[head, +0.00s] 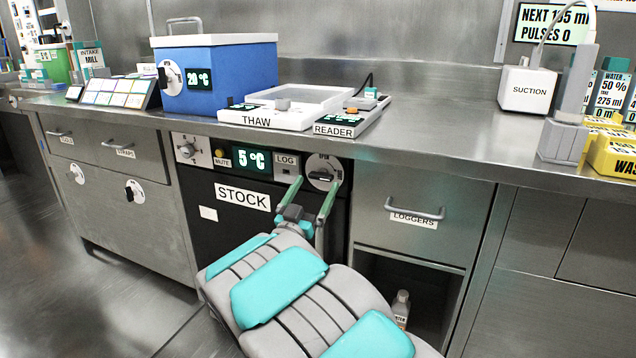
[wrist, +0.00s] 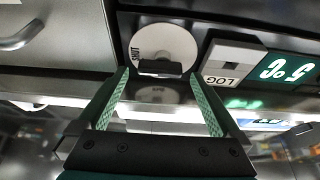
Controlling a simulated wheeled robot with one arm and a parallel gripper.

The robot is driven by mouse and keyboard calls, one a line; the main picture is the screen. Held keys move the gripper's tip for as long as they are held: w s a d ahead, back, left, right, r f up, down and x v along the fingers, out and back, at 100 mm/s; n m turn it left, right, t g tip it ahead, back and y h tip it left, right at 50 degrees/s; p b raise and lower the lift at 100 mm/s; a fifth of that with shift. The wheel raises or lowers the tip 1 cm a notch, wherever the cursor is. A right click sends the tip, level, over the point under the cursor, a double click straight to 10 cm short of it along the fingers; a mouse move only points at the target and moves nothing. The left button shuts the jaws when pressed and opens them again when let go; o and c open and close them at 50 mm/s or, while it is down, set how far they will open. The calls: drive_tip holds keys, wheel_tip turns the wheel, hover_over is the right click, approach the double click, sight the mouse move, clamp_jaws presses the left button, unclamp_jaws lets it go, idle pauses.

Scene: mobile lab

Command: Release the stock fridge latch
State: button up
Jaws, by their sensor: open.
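The stock fridge (head: 226,225) has a black front with a STOCK label and sits under the counter. Its latch is a round white dial with a dark handle (head: 323,173) at the right end of the control strip. In the wrist view the latch (wrist: 162,50) shows upside down, with the word SHUT at its left and its dark handle level. My gripper (head: 308,189) is open, its green fingers pointing at the strip near the latch. In the wrist view my gripper (wrist: 165,82) has its fingertips on either side of the latch handle, with nothing held between them.
The LOGGERS drawer (head: 415,213) with a bar handle is right of the fridge, above an open shelf holding a bottle (head: 401,308). The counter edge (head: 420,158) overhangs the strip. The LOG module (head: 287,165) and 5 °C display (head: 251,160) lie left of the latch.

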sight(322, 175)
drive_tip(key=shift+x, duration=1.25)
drive_tip(key=shift+c, duration=0.2)
drive_tip(key=c, duration=1.2)
